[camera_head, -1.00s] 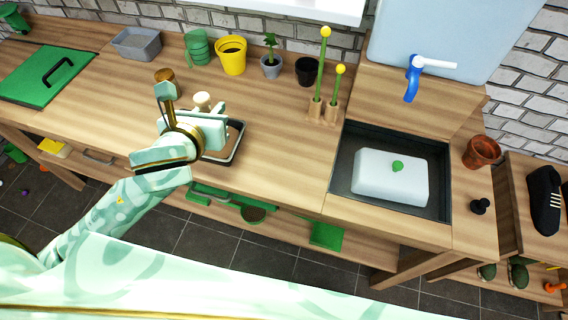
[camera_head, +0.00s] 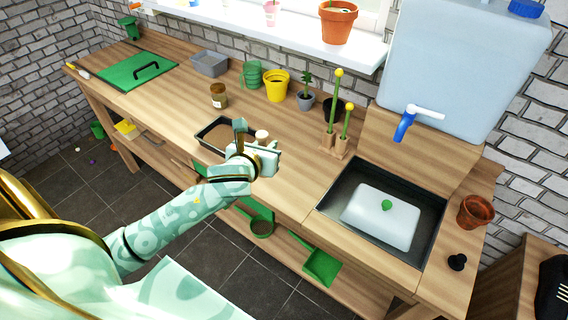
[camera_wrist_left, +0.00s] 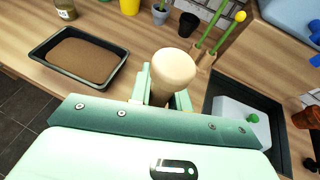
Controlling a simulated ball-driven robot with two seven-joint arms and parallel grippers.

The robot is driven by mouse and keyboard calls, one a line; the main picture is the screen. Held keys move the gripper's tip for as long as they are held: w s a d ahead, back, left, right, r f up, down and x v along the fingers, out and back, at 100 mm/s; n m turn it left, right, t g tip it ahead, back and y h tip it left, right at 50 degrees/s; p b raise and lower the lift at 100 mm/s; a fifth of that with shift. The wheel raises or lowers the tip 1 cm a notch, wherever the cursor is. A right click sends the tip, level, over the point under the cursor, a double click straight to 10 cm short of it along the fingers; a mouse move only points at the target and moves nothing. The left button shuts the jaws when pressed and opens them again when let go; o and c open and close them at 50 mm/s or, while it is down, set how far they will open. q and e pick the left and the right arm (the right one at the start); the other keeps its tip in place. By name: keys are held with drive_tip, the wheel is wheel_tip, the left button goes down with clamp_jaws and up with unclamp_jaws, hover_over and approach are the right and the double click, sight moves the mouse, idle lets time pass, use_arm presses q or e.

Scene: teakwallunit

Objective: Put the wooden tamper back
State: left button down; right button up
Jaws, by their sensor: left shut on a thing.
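My left gripper (camera_head: 257,148) is shut on the wooden tamper (camera_head: 262,136). The tamper's pale rounded knob shows large between the two fingers (camera_wrist_left: 166,98) in the left wrist view (camera_wrist_left: 174,66); its lower part is hidden by the gripper. The tamper is in front of the two wooden holders at the sink's left, apart from them. A black tray of brown soil (camera_head: 213,136) lies on the counter just left of the gripper, and it also shows in the left wrist view (camera_wrist_left: 84,60). My right gripper is not in view.
Two wooden holders (camera_head: 334,146) with green yellow-tipped sticks stand left of the sink (camera_head: 333,193), which holds a white lidded box (camera_head: 380,216). A jar (camera_head: 218,96), yellow pot (camera_head: 277,85) and dark pot (camera_head: 333,109) stand behind. Bare counter (camera_head: 292,178) lies between tray and sink.

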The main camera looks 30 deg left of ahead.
use_arm(q)
drive_tip(key=w+f+b, duration=0.1)
drive_tip(key=w+f, duration=0.2)
drive_tip(key=w+a+f+b, duration=0.1)
drive_tip(key=w+f+b, duration=0.1)
drive_tip(key=w+f, duration=0.1)
drive_tip(key=w+f+b, duration=0.2)
drive_tip(key=w+f, duration=0.1)
drive_tip(key=f, duration=0.2)
drive_tip(key=shift+w+a+f, duration=0.1)
drive_tip(key=shift+w+a, duration=0.05)
drive_tip(key=shift+a, duration=0.1)
drive_tip(key=c, duration=1.3)
unclamp_jaws()
